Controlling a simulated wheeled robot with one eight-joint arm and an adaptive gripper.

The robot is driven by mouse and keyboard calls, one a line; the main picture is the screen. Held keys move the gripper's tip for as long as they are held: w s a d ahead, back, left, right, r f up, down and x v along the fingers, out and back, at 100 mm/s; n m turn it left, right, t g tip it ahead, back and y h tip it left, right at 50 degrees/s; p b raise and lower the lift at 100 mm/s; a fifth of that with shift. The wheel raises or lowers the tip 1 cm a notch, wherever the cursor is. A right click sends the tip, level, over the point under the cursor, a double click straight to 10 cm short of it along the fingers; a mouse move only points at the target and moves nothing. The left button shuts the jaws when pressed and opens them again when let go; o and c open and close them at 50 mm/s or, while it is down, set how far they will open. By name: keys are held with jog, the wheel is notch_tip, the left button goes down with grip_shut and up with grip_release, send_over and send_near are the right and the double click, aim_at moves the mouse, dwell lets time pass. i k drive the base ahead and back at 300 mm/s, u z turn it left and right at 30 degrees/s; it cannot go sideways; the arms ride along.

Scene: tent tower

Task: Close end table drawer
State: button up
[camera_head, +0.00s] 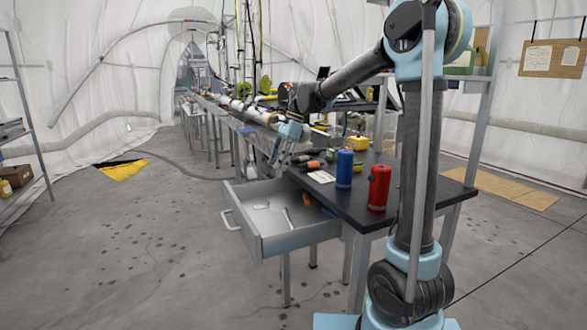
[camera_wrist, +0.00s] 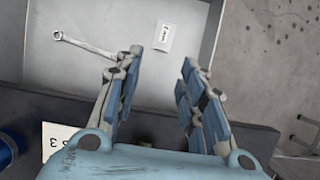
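The grey end table drawer (camera_head: 290,236) stands pulled out to the left from under the black tabletop (camera_head: 405,192) in the head view. Its handle (camera_head: 229,220) is on the front panel at the left. A wrench (camera_head: 288,217) and a small white label lie inside. The drawer (camera_wrist: 188,15) also shows in the wrist view, with the wrench (camera_wrist: 85,44) and label (camera_wrist: 165,37) in it. My gripper (camera_head: 280,160) is above the table's edge near the back of the drawer. In the wrist view its fingers (camera_wrist: 160,65) are apart with nothing between them.
A blue can (camera_head: 344,168), a red can (camera_head: 379,188), a white card (camera_head: 321,176) and small tools are on the tabletop. A metal shelf (camera_head: 25,130) stands at far left. The concrete floor (camera_head: 130,250) left of the drawer is clear.

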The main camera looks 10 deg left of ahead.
aim_at(266, 233)
jog(key=k, duration=0.95)
